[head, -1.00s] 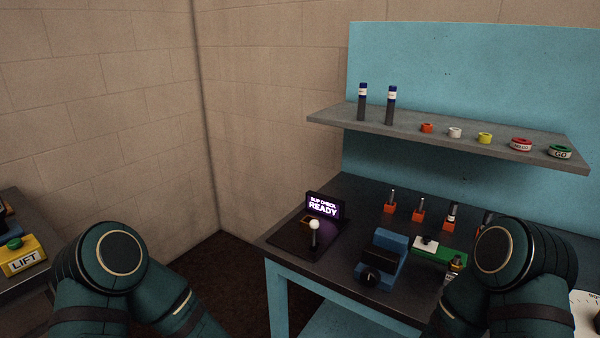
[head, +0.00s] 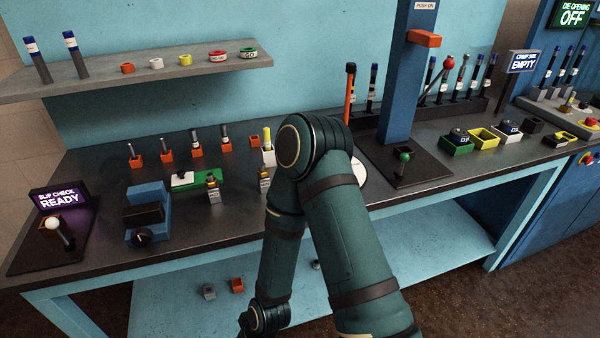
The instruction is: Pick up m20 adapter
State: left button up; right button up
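I cannot tell for certain which piece is the M20 adapter, as no label reads clearly. Two small brass-and-dark fittings with pale tags, a left one (head: 212,188) and a right one (head: 264,181), stand near the front of the dark bench top. Behind them, several slim metal fittings (head: 195,139) stand upright in orange blocks, and a yellow-topped one (head: 267,139) stands in a pale block. One of my arms crosses the middle of the head view and hides part of the bench. Neither gripper shows.
A shelf (head: 110,84) above holds two dark tubes and several coloured rings. A blue vise (head: 148,208), a slip-check panel (head: 58,196) and a blue press column (head: 408,80) stand on the bench. Green and yellow bins (head: 484,138) are at right. Small blocks lie on the lower shelf (head: 180,314).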

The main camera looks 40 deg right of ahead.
aim_at(264, 182)
jog(key=z, duration=1.2)
jog(key=i+j, duration=0.05)
jog(key=j, duration=0.05)
